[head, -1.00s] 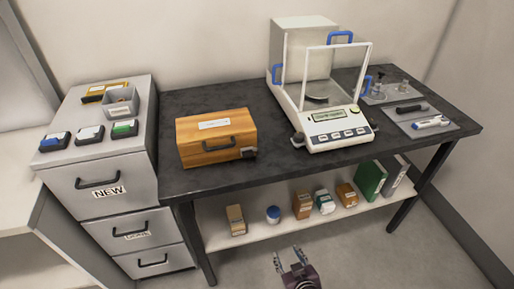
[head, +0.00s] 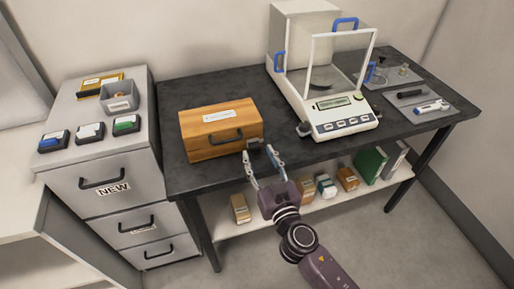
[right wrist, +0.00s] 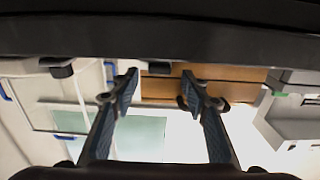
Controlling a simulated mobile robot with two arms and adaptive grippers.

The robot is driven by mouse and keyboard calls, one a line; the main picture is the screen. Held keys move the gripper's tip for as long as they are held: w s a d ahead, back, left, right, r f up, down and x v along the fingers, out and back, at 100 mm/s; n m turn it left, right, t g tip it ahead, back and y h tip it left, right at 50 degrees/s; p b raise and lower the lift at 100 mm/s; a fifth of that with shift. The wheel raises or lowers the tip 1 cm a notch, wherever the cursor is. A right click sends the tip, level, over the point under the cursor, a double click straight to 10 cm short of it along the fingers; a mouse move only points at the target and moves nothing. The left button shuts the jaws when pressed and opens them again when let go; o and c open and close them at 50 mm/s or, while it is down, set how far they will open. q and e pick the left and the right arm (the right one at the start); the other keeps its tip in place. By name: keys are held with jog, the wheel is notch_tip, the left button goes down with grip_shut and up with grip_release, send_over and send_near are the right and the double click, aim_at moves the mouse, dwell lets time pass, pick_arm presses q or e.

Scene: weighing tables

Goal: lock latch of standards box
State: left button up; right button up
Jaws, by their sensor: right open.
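The standards box (head: 200,145) is an orange-brown wooden case with a white label and a dark front handle. It lies on the dark table, left of the balance. A small dark latch piece (head: 254,143) shows at its front right corner. My right gripper (head: 261,158) is open and empty, its fingertips close to that corner. Whether they touch the latch I cannot tell. In the right wrist view the box's wood (right wrist: 205,88) shows behind the spread fingers (right wrist: 158,88), with a small dark part (right wrist: 160,69) between them. My left gripper is not in view.
The balance (head: 345,125) with its glass shield stands right of the box. A grey drawer cabinet (head: 75,181) is at the left. A shelf (head: 225,226) below the table holds bottles, small boxes and binders. Bare tabletop (head: 190,95) lies behind the box.

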aim_at(254, 146)
jog(key=shift+x, duration=1.35)
jog(key=shift+c, duration=0.6)
grip_shut()
